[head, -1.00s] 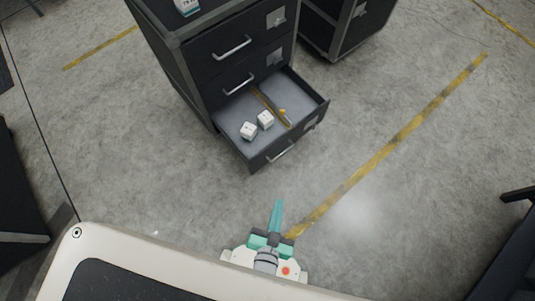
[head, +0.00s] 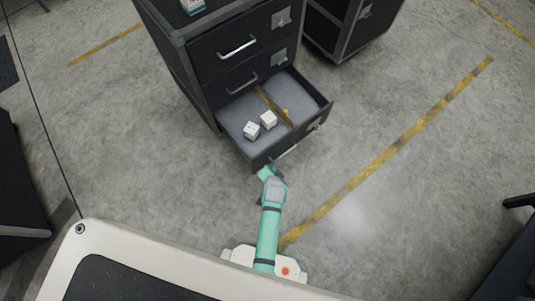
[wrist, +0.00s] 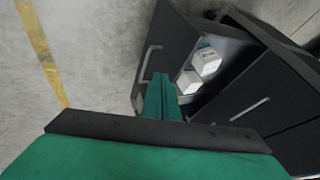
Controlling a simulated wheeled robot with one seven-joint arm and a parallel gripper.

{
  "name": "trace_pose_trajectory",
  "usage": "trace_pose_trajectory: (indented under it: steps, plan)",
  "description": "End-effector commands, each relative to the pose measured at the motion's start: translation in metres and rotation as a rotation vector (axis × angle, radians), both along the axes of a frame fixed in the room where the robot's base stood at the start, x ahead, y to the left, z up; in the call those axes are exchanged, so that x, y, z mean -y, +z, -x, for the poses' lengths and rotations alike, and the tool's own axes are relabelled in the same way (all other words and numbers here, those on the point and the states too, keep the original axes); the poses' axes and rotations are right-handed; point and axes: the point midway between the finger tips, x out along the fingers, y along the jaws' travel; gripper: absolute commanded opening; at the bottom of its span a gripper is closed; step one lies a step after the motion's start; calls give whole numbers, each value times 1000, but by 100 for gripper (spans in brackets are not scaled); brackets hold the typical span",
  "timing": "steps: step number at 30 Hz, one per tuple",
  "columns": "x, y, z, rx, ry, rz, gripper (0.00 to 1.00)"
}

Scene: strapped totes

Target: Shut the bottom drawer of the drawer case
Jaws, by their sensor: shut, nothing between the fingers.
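The dark drawer case (head: 170,62) stands at the upper middle of the head view. Its bottom drawer (head: 318,118) is pulled out, with its handle (head: 286,153) on the front panel. Two white cubes, a left one (head: 251,131) and a right one (head: 268,119), lie inside it. My gripper (head: 266,172) is shut and empty, close to the left part of the drawer front. In the wrist view my shut green fingers (wrist: 160,95) overlap the drawer front (wrist: 170,35) beside its handle (wrist: 149,62). I cannot tell whether they touch it.
A yellow strip (head: 273,106) runs along the drawer floor, with a small yellow item (head: 285,112) near it. The drawers above are shut. A second dark cabinet (head: 345,30) stands to the right. Floor around the drawer is clear, with a yellow line (head: 400,138) at right.

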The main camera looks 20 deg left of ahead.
Motion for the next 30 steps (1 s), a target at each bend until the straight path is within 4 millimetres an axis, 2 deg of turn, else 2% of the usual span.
trace_pose_trajectory:
  steps: [5,21,30]
  plan:
    - [-3,-14,-11,-1,0,-1,0]
    - [-16,-78,-58,0,0,0,0]
    - [-44,-78,-78,2,2,1,0]
